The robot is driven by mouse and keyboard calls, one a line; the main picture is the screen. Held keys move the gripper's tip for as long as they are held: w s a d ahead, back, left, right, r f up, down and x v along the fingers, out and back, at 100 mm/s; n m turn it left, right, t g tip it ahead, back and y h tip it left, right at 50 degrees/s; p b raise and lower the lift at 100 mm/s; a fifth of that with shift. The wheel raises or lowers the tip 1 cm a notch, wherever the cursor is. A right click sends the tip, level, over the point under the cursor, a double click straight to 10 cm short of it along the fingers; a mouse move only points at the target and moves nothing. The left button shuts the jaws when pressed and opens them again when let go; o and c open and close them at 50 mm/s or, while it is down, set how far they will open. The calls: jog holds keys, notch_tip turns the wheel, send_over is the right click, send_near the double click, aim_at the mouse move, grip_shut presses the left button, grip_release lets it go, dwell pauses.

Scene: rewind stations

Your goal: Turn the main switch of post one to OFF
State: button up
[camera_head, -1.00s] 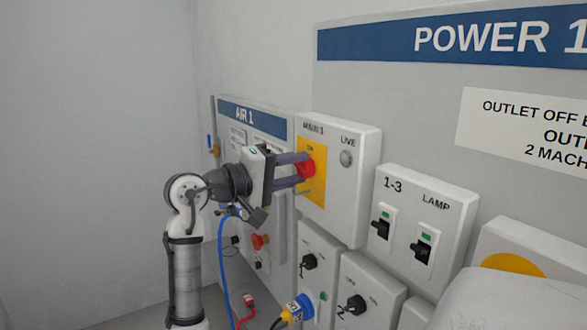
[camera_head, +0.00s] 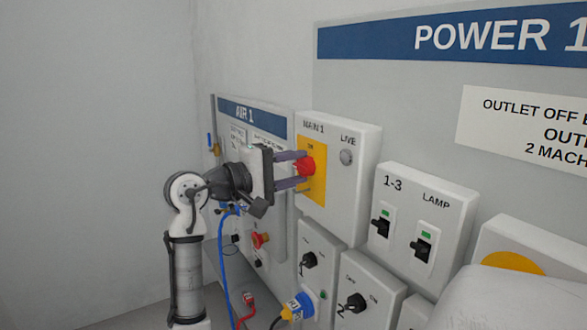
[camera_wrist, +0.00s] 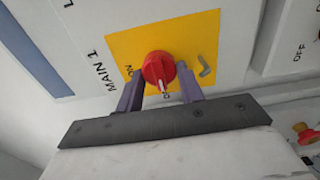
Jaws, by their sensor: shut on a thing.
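The main switch is a red rotary knob (camera_head: 306,167) on a yellow plate (camera_head: 318,190) of the white box marked MAIN 1 (camera_head: 343,190). In the wrist view the red knob (camera_wrist: 159,70) shows a pale pointer mark on its grip, directed toward the bottom of the picture. My gripper (camera_head: 300,168) is at the knob from the left, with its two purple fingers shut on it. In the wrist view the fingers (camera_wrist: 160,88) stand on either side of the knob. The lettering on the yellow plate is partly hidden by the fingers.
The AIR 1 panel (camera_head: 276,126) is left, behind my arm. A 1-3 LAMP box with black switches (camera_head: 380,226) is right of the main box. Smaller switch boxes (camera_head: 312,285) sit below, with a blue plug (camera_head: 298,305) near them. The left side is clear.

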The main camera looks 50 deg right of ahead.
jog(key=o, duration=0.9)
jog(key=shift+o, duration=0.5)
jog(key=shift+f, duration=0.2)
